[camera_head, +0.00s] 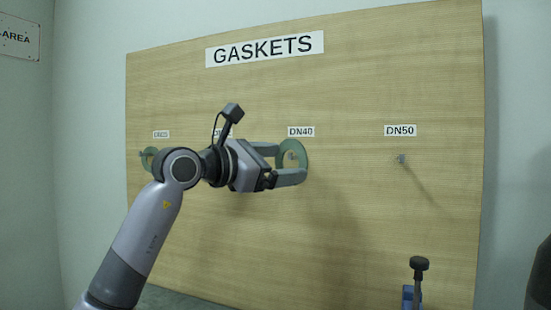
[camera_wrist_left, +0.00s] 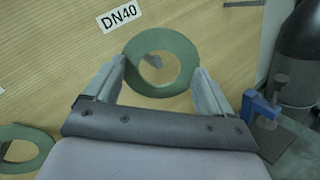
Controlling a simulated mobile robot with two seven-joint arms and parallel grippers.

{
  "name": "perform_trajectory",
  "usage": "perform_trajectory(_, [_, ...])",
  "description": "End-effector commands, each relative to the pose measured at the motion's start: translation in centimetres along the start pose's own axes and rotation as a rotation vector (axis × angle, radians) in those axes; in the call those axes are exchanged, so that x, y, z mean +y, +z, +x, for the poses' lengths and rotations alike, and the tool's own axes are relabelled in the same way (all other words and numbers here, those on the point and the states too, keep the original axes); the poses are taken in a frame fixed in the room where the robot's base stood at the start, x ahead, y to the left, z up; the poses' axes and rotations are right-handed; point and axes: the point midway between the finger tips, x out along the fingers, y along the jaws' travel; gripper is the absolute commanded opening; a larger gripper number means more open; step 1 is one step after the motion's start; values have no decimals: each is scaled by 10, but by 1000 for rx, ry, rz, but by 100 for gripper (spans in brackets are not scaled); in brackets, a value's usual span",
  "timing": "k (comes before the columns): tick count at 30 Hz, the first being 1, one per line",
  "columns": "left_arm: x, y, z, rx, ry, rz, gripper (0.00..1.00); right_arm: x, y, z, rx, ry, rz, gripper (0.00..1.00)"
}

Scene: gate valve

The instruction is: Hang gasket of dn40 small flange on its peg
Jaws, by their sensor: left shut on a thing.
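The green ring gasket (camera_head: 303,154) is at the board under the DN40 label (camera_head: 301,131). My left gripper (camera_head: 290,164) is shut on it, with one finger on each side of the ring. In the left wrist view the gasket (camera_wrist_left: 163,33) sits between the fingertips (camera_wrist_left: 163,76), facing the camera. The DN40 peg (camera_wrist_left: 152,61) shows inside the ring's hole, and also in the head view (camera_head: 292,157). I cannot tell whether the ring is around the peg or just in front of it. My right gripper is not in view.
A bare peg (camera_head: 401,158) is under the DN50 label (camera_head: 400,130). Another green gasket (camera_head: 147,158) hangs at the left under a smaller-size label, partly behind my arm. A blue clamp-like thing with a black handle (camera_head: 418,268) stands low at the right. The wooden board (camera_head: 350,230) is otherwise clear.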

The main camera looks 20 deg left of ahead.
Motion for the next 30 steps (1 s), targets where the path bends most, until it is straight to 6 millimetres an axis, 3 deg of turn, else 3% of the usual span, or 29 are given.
perform_trajectory(15, [10, -12, 25, 1, -1, 0, 55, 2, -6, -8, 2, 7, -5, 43])
perform_trajectory(30, [9, -18, 30, 0, 0, 0, 55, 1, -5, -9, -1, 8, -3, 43])
